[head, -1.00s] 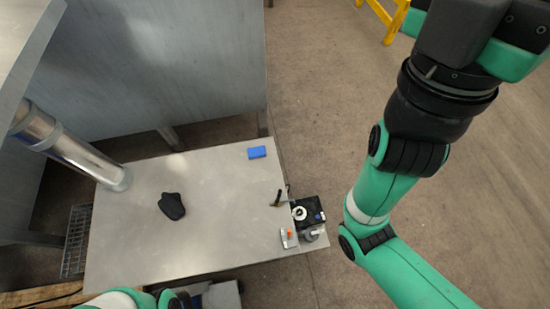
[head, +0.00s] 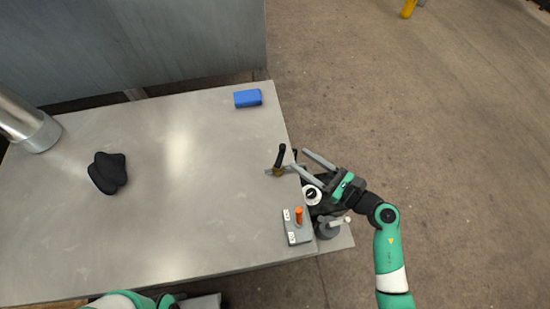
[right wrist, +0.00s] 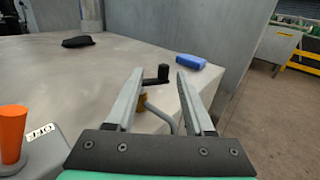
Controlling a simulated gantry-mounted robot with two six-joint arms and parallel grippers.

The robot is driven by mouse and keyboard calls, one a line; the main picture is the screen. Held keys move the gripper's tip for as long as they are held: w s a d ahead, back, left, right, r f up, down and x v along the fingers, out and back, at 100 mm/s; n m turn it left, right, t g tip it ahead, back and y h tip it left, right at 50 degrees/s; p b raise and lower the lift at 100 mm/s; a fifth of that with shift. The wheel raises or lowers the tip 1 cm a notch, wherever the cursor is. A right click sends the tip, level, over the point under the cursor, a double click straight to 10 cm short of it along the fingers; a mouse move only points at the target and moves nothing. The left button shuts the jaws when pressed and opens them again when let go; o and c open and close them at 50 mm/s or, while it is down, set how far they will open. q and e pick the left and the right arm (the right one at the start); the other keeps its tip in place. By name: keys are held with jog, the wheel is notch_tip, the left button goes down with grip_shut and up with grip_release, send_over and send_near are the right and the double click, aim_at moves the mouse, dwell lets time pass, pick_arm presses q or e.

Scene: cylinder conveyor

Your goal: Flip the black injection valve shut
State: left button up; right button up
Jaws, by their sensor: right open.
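The black injection valve handle (head: 280,157) sits on a brass body at the table's right edge. In the right wrist view the black handle (right wrist: 157,76) shows a level arm with an upright end, above the brass part, with a grey pipe bending away. My right gripper (head: 299,158) comes in from the right with its fingers spread and empty. Its tips point at the valve, and the handle appears between them in the right wrist view; I see no contact. Part of my left arm shows at the bottom left of the head view, its gripper out of sight.
An orange lever on a grey switch box (head: 291,232) stands near the valve, with a white dial (head: 312,195) close by. A blue block (head: 248,98) and a black object (head: 107,173) lie on the metal table (head: 190,220). The middle of the table is clear.

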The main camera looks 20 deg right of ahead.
aim_at(280, 155)
jog(key=b+x, duration=0.1)
jog(key=x, duration=0.2)
jog(key=f+b+x, duration=0.1)
jog(key=b+x, duration=0.1)
jog(key=x, duration=0.2)
jog(key=f+b+x, duration=0.1)
jog(key=x, duration=0.2)
jog(key=shift+w+d, duration=0.2)
jog(key=shift+w, duration=0.25)
jog(key=shift+w+a, duration=0.2)
jog(key=shift+w, duration=0.1)
pick_arm(q)
notch_tip(280, 155, down, 6)
jog(key=shift+r, duration=0.1)
pick_arm(e)
grip_shut()
